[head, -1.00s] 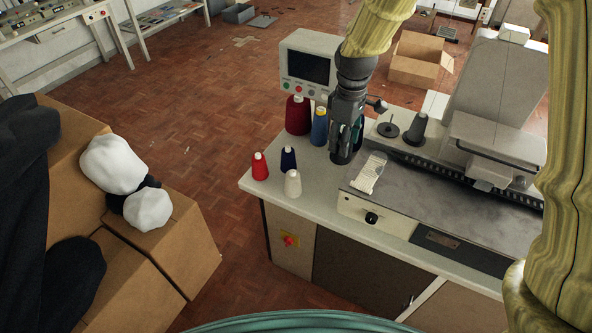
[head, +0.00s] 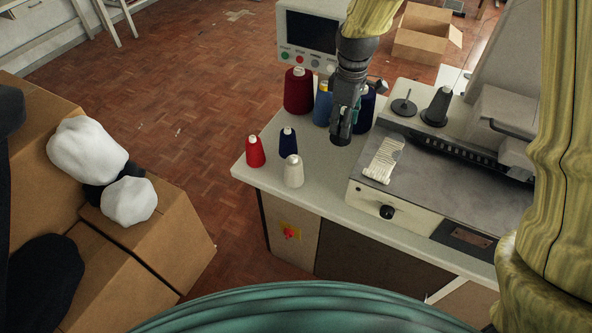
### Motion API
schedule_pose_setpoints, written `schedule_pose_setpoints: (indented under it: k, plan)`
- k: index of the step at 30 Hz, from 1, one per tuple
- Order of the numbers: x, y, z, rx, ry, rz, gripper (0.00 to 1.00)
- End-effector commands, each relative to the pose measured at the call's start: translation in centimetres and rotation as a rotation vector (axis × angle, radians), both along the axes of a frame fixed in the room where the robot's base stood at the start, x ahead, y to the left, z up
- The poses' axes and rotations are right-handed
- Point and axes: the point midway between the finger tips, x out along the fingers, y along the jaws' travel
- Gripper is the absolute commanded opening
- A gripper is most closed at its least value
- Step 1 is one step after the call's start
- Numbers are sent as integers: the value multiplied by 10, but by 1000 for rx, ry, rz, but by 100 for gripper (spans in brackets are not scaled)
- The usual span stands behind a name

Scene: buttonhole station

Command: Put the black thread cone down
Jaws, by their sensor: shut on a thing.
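My gripper (head: 345,112) points down over the white worktop (head: 325,185), left of the buttonhole machine. It is shut on a dark thing at its tips, which looks like the black thread cone (head: 341,136). The dark fingers hide most of it, and I cannot tell whether its base touches the worktop. A blue cone (head: 322,106) stands just behind and left of the gripper, and a navy cone (head: 366,108) just behind and right.
A large dark red cone (head: 298,93) stands by the monitor (head: 308,38). Small red (head: 255,152), navy (head: 287,143) and white (head: 293,172) cones stand at the front left. A dark grey cone (head: 437,107) is on the machine (head: 440,170). Worktop between small cones and machine is clear.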

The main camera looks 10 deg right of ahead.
Motion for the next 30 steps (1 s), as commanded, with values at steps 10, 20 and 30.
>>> schedule_pose_setpoints:
  k: [10,20,30]
  plan:
    - [0,0,-45,-1,0,0,19]
    - [0,2,-87,-1,2,3,19]
    - [0,2,-107,0,1,2,19]
